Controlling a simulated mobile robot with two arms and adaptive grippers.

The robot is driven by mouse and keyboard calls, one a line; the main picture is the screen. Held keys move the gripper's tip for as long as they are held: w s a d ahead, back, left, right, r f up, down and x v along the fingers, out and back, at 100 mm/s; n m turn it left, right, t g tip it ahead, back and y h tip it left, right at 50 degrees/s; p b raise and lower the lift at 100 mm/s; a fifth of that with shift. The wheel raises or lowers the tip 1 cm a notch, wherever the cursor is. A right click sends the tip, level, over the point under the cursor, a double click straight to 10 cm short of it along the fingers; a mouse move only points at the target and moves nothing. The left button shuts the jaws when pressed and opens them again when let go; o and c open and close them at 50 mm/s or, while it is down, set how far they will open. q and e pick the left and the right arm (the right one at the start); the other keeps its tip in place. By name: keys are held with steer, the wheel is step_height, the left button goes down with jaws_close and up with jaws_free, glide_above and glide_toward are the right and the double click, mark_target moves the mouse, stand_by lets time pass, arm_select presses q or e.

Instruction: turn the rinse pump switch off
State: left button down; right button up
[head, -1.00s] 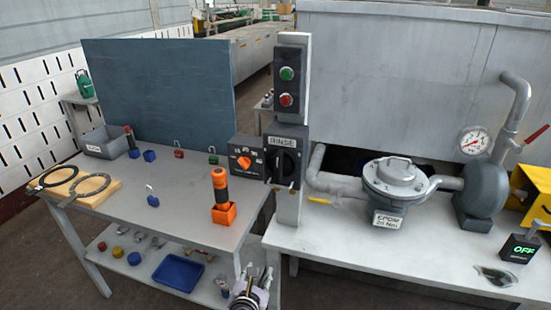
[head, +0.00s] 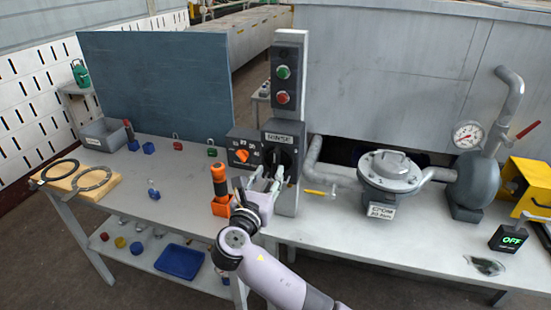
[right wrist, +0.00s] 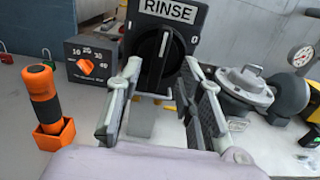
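The rinse switch is a black box (head: 291,136) on a grey post, labelled RINSE. Its black rotary knob (right wrist: 164,48) shows in the right wrist view, with its white line upright and a "0" mark to its right. My right gripper (head: 268,177) is in front of the switch in the head view. In the right wrist view my right gripper (right wrist: 162,68) is open, with one finger on each side of the lower part of the knob and nothing held. I cannot tell whether the fingers touch the knob. My left gripper is not in view.
A dial box with an orange knob (head: 241,155) sits just left of the switch. An orange-handled tool (head: 219,175) stands in its orange holder below it. Green (head: 283,72) and red (head: 282,97) buttons are above. The pump housing (head: 390,172) and pipes are to the right.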

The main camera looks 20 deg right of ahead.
mark_target(274, 164)
steer(key=p+x, duration=0.1)
steer(key=x, duration=0.5)
steer(key=shift+w+d, duration=0.25)
jaws_close()
